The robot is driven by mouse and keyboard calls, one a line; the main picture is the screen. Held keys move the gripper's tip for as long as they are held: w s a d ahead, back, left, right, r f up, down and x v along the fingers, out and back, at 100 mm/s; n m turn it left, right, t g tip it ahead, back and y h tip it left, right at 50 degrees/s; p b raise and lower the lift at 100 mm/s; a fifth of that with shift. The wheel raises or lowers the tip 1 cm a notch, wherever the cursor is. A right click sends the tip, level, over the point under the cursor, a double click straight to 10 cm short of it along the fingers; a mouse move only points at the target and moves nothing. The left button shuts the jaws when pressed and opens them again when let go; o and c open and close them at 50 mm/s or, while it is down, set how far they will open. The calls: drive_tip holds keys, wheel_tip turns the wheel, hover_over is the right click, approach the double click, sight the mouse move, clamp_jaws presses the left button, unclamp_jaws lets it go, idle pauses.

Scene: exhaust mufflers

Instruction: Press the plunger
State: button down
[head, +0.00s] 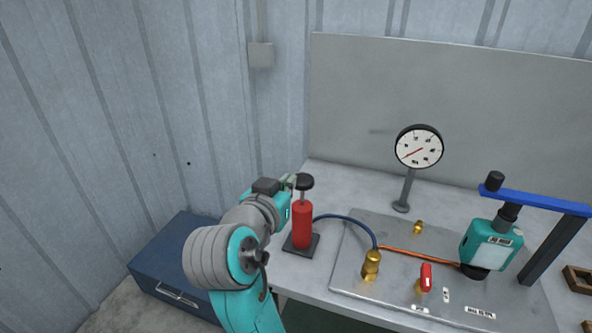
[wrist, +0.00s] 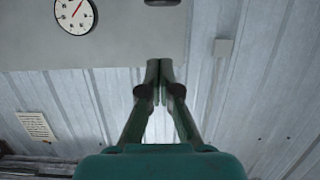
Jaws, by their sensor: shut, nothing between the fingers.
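A red pump cylinder (head: 303,224) stands upright on a dark square base on the bench. Its plunger has a black round knob (head: 305,181) on a short rod that stands up out of the cylinder. My gripper (head: 291,183) is just left of the rod, close to the knob's height; I cannot tell whether it touches. In the wrist view my gripper (wrist: 160,82) has its two fingertips together with nothing between them. A dark object (wrist: 162,2), probably the knob, is cut off at the top edge there, beyond the fingertips.
A blue hose (head: 350,222) runs from the pump to a brass fitting (head: 371,266) on a metal plate. A dial gauge (head: 419,147) stands behind; it also shows in the wrist view (wrist: 75,14). A teal device (head: 489,245) and blue-topped frame (head: 538,202) stand right. A blue cabinet (head: 165,262) stands left.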

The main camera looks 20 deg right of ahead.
drive_tip(key=shift+w+a+r+m, duration=0.1)
drive_tip(key=shift+w+r+m, duration=0.05)
drive_tip(key=shift+r, duration=0.25)
drive_tip(key=shift+w+a+r+m, duration=0.1)
drive_tip(key=shift+r+m, duration=0.05)
drive_tip(key=shift+r, duration=0.2)
hover_over(300, 183)
wheel_tip(300, 183, down, 3)
drive_tip(key=shift+w+d+r, duration=0.15)
drive_tip(key=shift+r, duration=0.05)
wheel_tip(300, 183, down, 2)
drive_tip(key=shift+f, duration=0.9)
drive_tip(key=shift+f, duration=0.1)
